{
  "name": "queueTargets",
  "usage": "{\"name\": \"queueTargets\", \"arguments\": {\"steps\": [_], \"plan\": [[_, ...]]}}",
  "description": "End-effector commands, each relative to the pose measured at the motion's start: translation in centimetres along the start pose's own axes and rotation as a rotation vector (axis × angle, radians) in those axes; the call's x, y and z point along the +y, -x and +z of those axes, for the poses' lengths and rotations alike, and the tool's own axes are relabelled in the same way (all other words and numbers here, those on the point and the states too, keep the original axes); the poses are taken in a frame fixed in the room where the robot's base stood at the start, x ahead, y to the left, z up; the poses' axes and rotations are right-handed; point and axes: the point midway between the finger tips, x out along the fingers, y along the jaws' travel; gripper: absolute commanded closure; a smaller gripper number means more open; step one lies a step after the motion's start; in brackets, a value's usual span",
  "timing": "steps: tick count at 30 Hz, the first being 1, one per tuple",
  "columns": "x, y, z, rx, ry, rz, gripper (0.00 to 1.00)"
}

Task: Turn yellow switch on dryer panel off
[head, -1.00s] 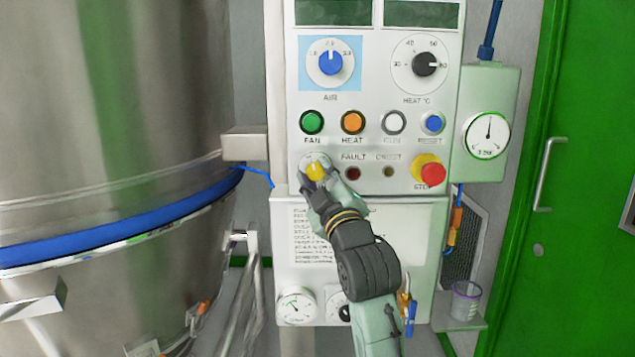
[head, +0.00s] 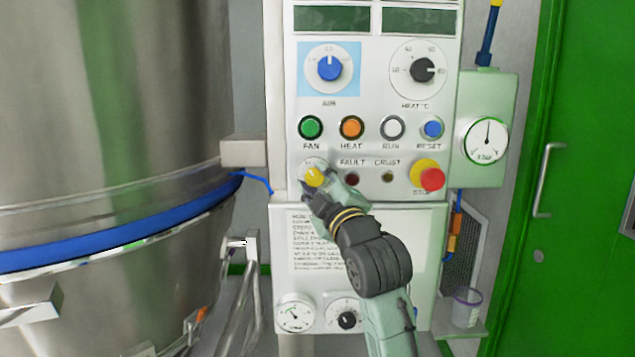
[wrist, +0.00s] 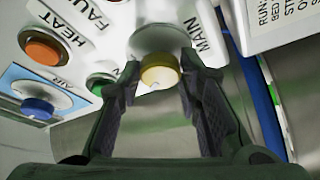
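The yellow switch (head: 314,175) is a round knob on a pale base at the lower left of the dryer panel (head: 400,105). In the wrist view, the yellow knob (wrist: 160,76) sits beside the word MAIN, with a small pale mark on its face. My gripper (head: 320,188) is just below and in front of the knob in the head view. In the wrist view, the fingers of my gripper (wrist: 160,70) are apart, one on each side of the knob, with gaps showing. The knob's lower edge is partly hidden by a finger in the head view.
Above the switch are a green FAN button (head: 311,127) and an orange HEAT button (head: 351,127). A red stop button (head: 432,179) is at the right. A large steel vessel (head: 110,110) stands at the left, and a green door (head: 590,150) at the right.

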Motion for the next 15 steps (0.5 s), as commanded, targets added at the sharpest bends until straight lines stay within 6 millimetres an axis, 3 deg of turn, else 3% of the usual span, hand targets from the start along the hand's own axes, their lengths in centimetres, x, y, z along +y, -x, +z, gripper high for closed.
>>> {"name": "queueTargets", "arguments": {"steps": [8, 15], "plan": [[-0.01, 0.0, -0.01, 0.0, -0.001, 0.0, 0.49], [-0.01, 0.01, 0.0, 0.0, -0.002, 0.0, 0.49]]}}
